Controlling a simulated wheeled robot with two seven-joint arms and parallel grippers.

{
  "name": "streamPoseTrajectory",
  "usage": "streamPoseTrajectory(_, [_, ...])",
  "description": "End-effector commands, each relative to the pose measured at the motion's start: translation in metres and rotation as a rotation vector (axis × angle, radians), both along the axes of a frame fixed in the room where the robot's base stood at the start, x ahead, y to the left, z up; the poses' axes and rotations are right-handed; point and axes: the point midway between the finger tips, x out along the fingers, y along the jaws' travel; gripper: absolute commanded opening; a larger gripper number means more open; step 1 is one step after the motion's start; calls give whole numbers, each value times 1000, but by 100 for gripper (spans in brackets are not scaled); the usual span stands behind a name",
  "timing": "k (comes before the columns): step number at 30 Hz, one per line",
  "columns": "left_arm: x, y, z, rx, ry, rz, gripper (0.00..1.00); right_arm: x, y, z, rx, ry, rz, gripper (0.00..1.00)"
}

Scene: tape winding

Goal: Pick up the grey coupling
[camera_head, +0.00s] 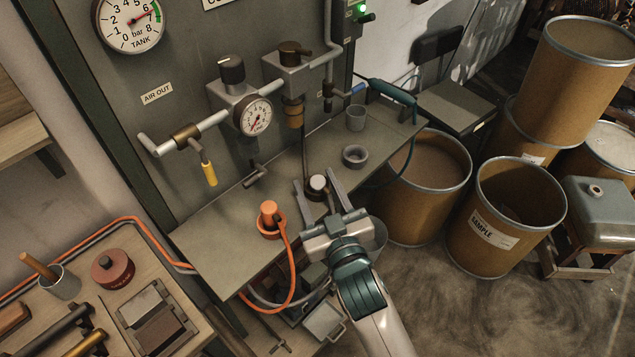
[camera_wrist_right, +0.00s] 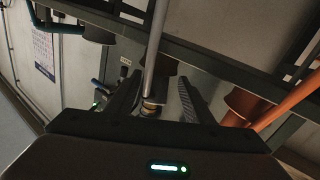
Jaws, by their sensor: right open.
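A small round coupling with a pale grey top and dark body (camera_head: 317,184) stands on the grey bench shelf (camera_head: 225,232). My right gripper (camera_head: 314,178) is open, with one finger on either side of the coupling. I cannot tell whether either finger touches it. In the right wrist view, the open fingers (camera_wrist_right: 155,98) flank a small brass-ringed piece (camera_wrist_right: 150,107) below a grey rod (camera_wrist_right: 157,45). My left gripper is not in view.
An orange coupling (camera_head: 268,213) with an orange hose stands left of my right gripper. A grey ring (camera_head: 355,155) and grey cup (camera_head: 356,118) stand farther back. A gauge (camera_head: 254,117) and yellow-handled valve (camera_head: 209,174) jut from the panel. Drums (camera_head: 510,210) stand right.

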Motion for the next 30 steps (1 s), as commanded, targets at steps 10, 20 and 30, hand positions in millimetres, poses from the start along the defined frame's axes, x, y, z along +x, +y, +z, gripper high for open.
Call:
streamPoseTrajectory(10, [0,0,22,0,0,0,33,38,8,2,-2,0,0,47])
streamPoseTrajectory(20, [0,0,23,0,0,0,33,47,11,0,1,0,-1,47])
streamPoseTrajectory(30, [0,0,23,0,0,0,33,47,11,-1,0,0,-1,38])
